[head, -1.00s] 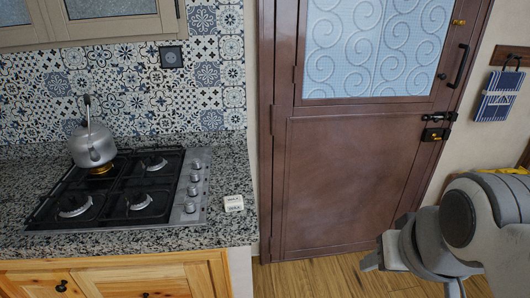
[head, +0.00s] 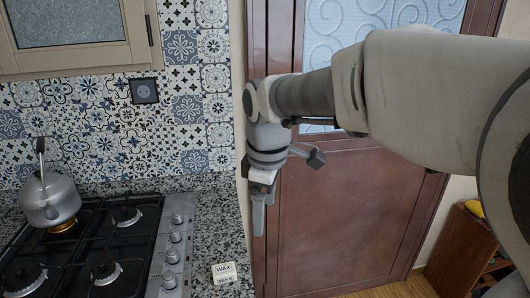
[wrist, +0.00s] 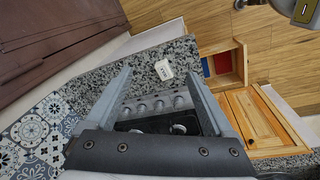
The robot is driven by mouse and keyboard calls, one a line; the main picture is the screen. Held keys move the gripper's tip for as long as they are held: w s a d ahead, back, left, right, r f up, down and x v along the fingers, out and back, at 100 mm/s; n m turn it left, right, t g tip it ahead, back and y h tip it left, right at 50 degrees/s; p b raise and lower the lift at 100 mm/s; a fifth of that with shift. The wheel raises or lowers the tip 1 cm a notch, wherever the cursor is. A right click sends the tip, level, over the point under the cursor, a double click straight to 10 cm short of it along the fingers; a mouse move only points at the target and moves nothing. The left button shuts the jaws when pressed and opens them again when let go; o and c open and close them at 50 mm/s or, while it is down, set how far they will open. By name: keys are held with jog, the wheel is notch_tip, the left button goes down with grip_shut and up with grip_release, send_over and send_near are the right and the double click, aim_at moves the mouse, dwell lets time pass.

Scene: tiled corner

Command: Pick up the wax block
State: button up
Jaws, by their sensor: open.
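The wax block (head: 224,272) is a small white block with dark "WAX" lettering. It lies on the granite counter (head: 206,237), right of the stove's knobs and near the counter's right end. It also shows in the wrist view (wrist: 164,69), beyond the fingertips and between their lines. My gripper (head: 258,215) is in the air above the counter's right end, up and to the right of the block and apart from it. In the wrist view its two fingers (wrist: 158,80) are spread wide with nothing held between them.
A gas stove (head: 88,250) with a metal kettle (head: 49,200) stands left of the block. The tiled wall (head: 100,140) rises behind the counter. A brown door (head: 335,225) is to the right. In the wrist view, an open drawer (wrist: 240,67) shows beside the counter front.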

jog(key=w+a+f+n+g, duration=0.1)
jog(key=w+a+f+n, duration=0.15)
jog(key=a, duration=0.25)
jog(key=w+a+f+n+g, duration=0.1)
jog(key=a+f+n, duration=0.2)
jog(key=a+n, duration=0.15)
jog(key=b, duration=0.1)
send_over(223, 269)
jog(key=shift+m, duration=0.3)
notch_tip(223, 269, down, 12)
jog(key=shift+d+r, duration=0.1)
jog(key=shift+d, duration=0.05)
jog(key=shift+f, duration=3.1)
grip_shut()
